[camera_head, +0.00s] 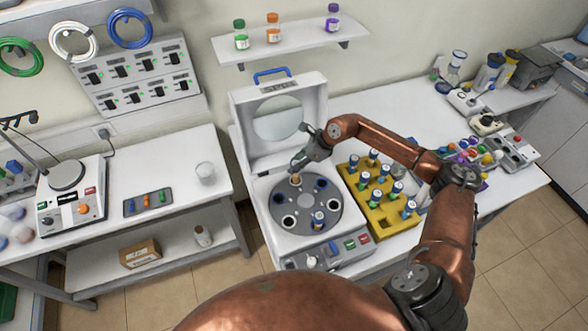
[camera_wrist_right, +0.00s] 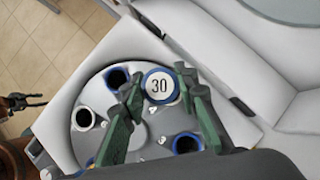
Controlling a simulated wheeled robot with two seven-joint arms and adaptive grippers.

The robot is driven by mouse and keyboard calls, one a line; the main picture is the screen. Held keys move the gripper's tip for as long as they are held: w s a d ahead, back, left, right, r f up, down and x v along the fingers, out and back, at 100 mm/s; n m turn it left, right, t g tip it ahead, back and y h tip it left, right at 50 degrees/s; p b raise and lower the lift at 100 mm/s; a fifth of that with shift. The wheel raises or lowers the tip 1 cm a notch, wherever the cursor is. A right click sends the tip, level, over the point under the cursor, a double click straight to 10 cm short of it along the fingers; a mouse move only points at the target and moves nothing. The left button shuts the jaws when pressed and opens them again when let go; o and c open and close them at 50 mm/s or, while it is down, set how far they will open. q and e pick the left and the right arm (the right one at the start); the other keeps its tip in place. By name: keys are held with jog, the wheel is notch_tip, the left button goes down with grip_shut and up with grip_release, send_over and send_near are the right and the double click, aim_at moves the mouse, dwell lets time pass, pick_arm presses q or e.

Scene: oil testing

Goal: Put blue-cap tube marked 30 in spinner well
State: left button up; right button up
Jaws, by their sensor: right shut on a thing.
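The blue-cap tube marked 30 (camera_wrist_right: 158,87) shows in the right wrist view as a white-topped cap with a blue rim. My right gripper (camera_head: 303,160) is shut on it over the far-left part of the spinner rotor (camera_head: 307,205). Its green fingers also flank the cap in the right wrist view (camera_wrist_right: 163,98). The tube's lower part is mostly hidden, so I cannot tell how deep it sits in a well. Blue-rimmed wells nearby look empty. My left gripper (camera_wrist_right: 22,102) shows small at the wrist view's left edge.
The spinner's lid (camera_head: 283,117) stands open behind the rotor. A yellow rack (camera_head: 379,221) with several blue-capped tubes stands right of the spinner, beneath my right arm. A shelf (camera_head: 290,42) with three bottles hangs above.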

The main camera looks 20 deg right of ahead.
jog(key=f, duration=0.4)
jog(key=shift+w+d+b, duration=0.25)
jog(key=shift+b, duration=0.1)
jog(key=shift+s+r, duration=0.2)
jog(key=shift+s, duration=0.05)
jog(key=o, duration=1.2)
jog(key=shift+w, duration=0.1)
jog(key=shift+c, duration=0.2)
pick_arm(q)
jog(key=shift+d+f, duration=0.1)
jog(key=shift+f, duration=0.55)
pick_arm(e)
jog(key=shift+r, duration=0.1)
pick_arm(q)
jog(key=shift+s+f+b, duration=0.2)
jog(key=shift+f+b, duration=0.25)
jog(key=shift+f, duration=0.05)
jog(key=shift+s+f+b, duration=0.15)
jog(key=shift+f+b, duration=0.25)
jog(key=shift+f, duration=0.05)
pick_arm(e)
jog(key=v, duration=1.1)
jog(key=shift+r, duration=0.35)
jog(key=shift+d, duration=0.15)
